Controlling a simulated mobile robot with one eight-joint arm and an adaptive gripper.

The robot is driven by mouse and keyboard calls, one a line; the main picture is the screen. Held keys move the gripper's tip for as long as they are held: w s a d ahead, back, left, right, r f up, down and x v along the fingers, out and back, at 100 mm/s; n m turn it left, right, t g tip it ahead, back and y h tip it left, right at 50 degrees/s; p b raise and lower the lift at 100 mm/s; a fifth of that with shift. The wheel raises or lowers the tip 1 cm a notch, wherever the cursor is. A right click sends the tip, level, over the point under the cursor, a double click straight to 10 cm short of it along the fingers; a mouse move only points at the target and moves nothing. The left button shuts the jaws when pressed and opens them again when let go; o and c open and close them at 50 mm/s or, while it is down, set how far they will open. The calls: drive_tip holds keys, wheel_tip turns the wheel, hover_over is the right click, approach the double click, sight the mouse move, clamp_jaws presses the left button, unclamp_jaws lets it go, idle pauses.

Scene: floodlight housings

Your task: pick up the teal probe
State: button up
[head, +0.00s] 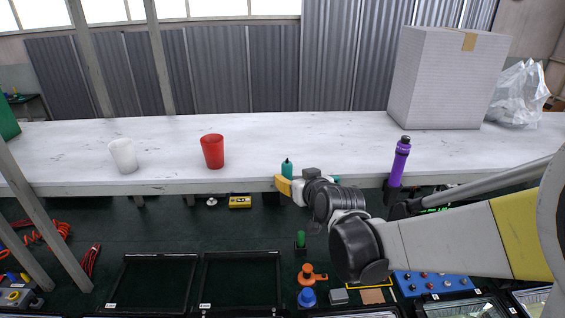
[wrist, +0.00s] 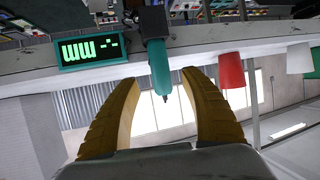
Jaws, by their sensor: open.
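The teal probe (head: 287,168) stands upright at the front edge of the white bench, partly hidden behind my gripper in the head view. In the wrist view the teal probe (wrist: 159,68) sits with one end in a dark holder (wrist: 153,22), its thin dark tip pointing toward my palm side. My gripper (head: 284,187) is at the bench edge, beside the probe. In the wrist view my yellow fingers (wrist: 160,85) are spread wide, one on each side of the probe, with gaps showing. The gripper is open and holds nothing.
A red cup (head: 212,151) and a white cup (head: 123,156) stand left on the bench. A purple probe (head: 400,162) stands in a holder to the right. A large box (head: 446,80) is at the back right. A green-lit display (wrist: 91,50) is near the teal probe.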

sight(289, 176)
drive_tip(key=x, duration=0.5)
drive_tip(key=shift+w+a+f, duration=0.1)
drive_tip(key=shift+w+f, duration=0.05)
drive_tip(key=shift+f, duration=0.05)
clamp_jaws()
